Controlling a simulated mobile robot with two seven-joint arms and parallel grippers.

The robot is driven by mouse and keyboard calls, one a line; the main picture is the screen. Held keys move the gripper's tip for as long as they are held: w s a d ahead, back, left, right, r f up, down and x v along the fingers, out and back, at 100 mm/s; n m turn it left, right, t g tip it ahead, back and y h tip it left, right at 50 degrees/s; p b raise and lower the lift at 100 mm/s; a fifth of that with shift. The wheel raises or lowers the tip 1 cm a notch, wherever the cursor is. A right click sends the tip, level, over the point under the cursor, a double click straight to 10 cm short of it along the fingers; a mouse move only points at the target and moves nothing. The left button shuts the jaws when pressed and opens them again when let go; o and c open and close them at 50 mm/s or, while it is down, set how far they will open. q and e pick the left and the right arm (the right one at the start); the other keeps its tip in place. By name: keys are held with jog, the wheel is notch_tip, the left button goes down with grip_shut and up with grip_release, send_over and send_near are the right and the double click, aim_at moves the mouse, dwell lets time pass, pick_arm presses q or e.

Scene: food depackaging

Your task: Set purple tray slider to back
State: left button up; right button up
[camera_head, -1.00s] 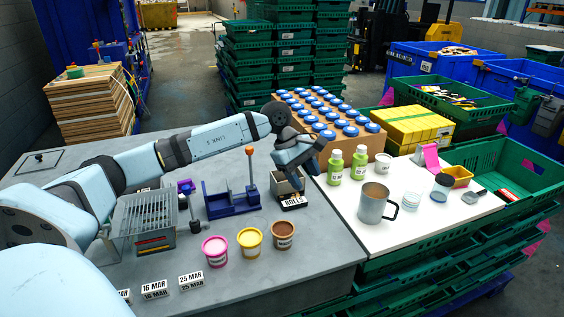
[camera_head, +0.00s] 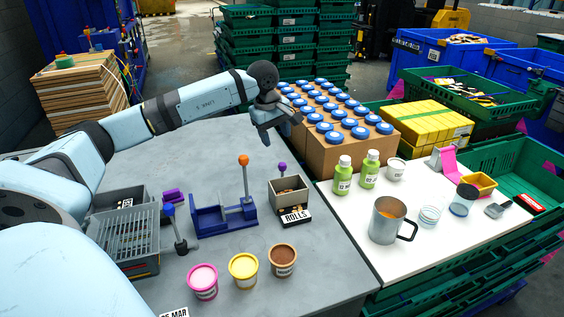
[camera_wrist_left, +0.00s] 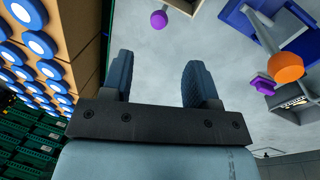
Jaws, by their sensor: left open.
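The small grey tray (camera_head: 287,187) with the ROLLS label sits on the grey table. A purple knob (camera_head: 282,167) stands at its back side, and the knob also shows at the top of the left wrist view (camera_wrist_left: 158,19). My left gripper (camera_head: 283,131) is raised behind the tray, near the box of blue-capped jars. It is open and empty, apart from the knob. In the left wrist view its two fingers (camera_wrist_left: 160,80) are spread with bare table beyond them. My right gripper is in neither view.
A blue fixture with an orange-knobbed lever (camera_head: 244,160) stands left of the tray. A purple block (camera_head: 173,195) lies farther left beside a grey basket (camera_head: 125,245). Three tubs stand in front. The cardboard box (camera_head: 330,155) of blue-capped jars is close to my gripper.

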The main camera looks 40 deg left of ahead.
aim_at(282, 164)
pick_arm(q)
jog(key=f, duration=0.3)
jog(key=w+f, duration=0.1)
jog(key=f, duration=0.3)
jog(key=w+f, duration=0.1)
jog(key=f, duration=0.2)
jog(key=shift+d+f+p, duration=0.2)
jog(key=shift+f+p, duration=0.15)
grip_shut()
jog(key=w+a+b, duration=0.2)
jog(key=w+a, duration=0.1)
jog(key=a, duration=0.3)
jog(key=shift+r, duration=0.15)
jog(key=shift+c, duration=1.3)
grip_release()
jog(key=shift+w, duration=0.1)
jog(key=shift+o, duration=1.3)
